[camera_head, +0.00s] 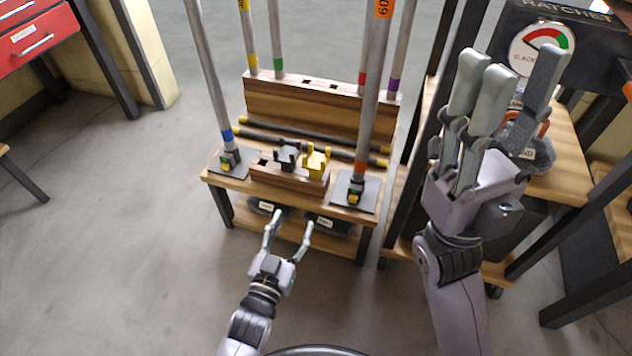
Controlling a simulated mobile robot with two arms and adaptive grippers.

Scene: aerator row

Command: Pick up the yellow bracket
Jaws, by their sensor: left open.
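The yellow bracket (315,163) stands in the right part of a small wooden holder (290,183) on the low wooden bench. A dark grey bracket (287,156) stands just left of it in the same holder. My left gripper (288,226) is open and empty in front of the bench, nearer to me than the holder and apart from the yellow bracket. Its fingers point away from me toward the bench. My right gripper (515,85) is raised at the right, close to the camera. Its fingers are apart with nothing seen between them.
Upright poles stand on both sides of the holder, the left (212,80) with a blue band and the right (374,90) with an orange label. Dark rods (270,138) lie behind the holder. Open floor (110,230) lies to the left.

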